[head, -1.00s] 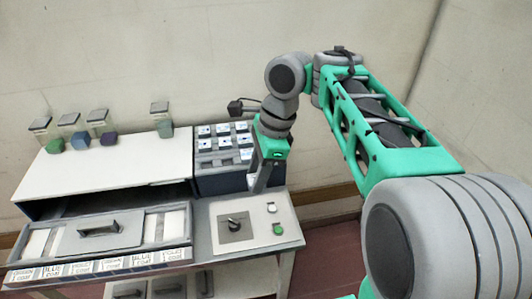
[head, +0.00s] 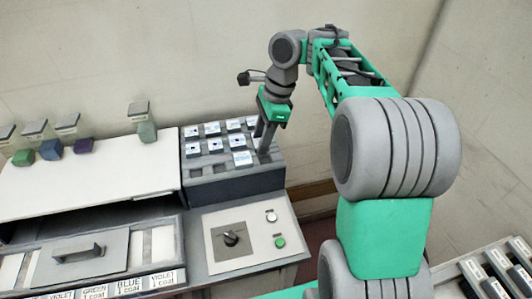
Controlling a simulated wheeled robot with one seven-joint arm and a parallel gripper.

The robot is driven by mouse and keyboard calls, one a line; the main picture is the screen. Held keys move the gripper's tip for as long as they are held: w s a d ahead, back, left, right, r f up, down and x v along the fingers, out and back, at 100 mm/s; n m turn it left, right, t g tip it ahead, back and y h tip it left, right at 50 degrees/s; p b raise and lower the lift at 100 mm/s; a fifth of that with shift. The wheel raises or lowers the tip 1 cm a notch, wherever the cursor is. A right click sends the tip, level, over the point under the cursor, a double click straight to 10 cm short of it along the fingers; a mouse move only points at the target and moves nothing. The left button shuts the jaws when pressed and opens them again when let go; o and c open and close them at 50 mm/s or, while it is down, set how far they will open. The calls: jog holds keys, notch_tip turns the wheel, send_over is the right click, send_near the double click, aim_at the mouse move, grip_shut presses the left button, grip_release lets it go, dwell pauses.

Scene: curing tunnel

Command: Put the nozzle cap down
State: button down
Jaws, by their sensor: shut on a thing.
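My gripper (head: 265,150) points down at the right end of a dark rack (head: 235,182) in the head view. The rack holds several small blocks with white labelled tops. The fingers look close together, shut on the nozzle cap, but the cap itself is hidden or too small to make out. The fingertips are just right of the front labelled block (head: 243,158). I cannot tell whether they touch the rack.
A panel with a knob (head: 230,238) and a green button (head: 280,242) lies in front of the rack. Another rack of dark pieces (head: 480,272) is at the lower right.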

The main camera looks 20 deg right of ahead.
jog(key=w+f, duration=0.1)
jog(key=w+d+f+b, duration=0.1)
jog(key=f, duration=0.1)
jog(key=w+d+f, duration=0.1)
jog(key=f, duration=0.1)
notch_tip(320, 180, down, 3)
jog(key=shift+b, duration=1.15)
jog(key=shift+r, duration=0.1)
jog(key=shift+s, duration=0.1)
jog(key=c, duration=0.9)
grip_release()
jog(key=shift+c, duration=0.2)
